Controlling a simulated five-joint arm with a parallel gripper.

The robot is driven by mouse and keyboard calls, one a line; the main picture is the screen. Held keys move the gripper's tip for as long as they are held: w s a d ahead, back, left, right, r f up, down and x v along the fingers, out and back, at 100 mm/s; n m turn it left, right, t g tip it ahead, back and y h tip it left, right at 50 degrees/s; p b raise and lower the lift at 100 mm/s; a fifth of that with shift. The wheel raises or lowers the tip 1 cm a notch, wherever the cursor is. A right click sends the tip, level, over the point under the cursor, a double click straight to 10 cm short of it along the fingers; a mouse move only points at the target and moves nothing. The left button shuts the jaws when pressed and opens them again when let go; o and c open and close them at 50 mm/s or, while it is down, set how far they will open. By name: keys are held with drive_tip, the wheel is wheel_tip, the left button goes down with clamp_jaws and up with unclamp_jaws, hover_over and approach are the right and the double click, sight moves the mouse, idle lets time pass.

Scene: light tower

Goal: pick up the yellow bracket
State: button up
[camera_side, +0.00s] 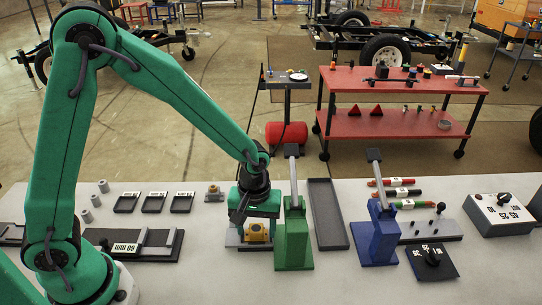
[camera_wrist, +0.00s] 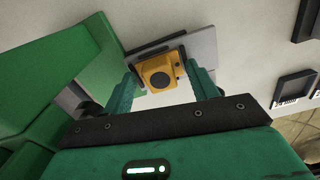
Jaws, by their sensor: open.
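The yellow bracket (camera_side: 257,231) sits on a grey plate (camera_side: 234,240) on the table, just left of the green clamp stand (camera_side: 294,240). In the wrist view the yellow bracket (camera_wrist: 162,74) has a dark round hole in its face and lies between the two green fingers of my gripper (camera_wrist: 165,88). My gripper (camera_side: 257,220) is pointed down over the bracket with its fingers apart on either side of it. A pale gap shows between the bracket and each finger in the wrist view. The bracket's top is hidden by my gripper in the side view.
The green stand is close on the right of my gripper. A long dark tray (camera_side: 327,215) and a blue clamp stand (camera_side: 377,232) are farther right. Small black trays (camera_side: 154,203) and a 60 mm gauge block (camera_side: 130,245) lie to the left.

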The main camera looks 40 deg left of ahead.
sight(256, 230)
drive_tip(key=c, duration=1.3)
drive_tip(key=shift+r, duration=0.2)
drive_tip(key=shift+r, duration=0.55)
drive_tip(key=r, duration=0.3)
drive_tip(key=shift+s+d+r, duration=0.1)
drive_tip(key=shift+s+d, duration=0.15)
drive_tip(key=s+d+r, duration=0.6)
drive_tip(key=s+d, duration=0.1)
drive_tip(key=s, duration=0.1)
drive_tip(key=shift+s+r, duration=0.2)
drive_tip(key=shift+w, duration=0.15)
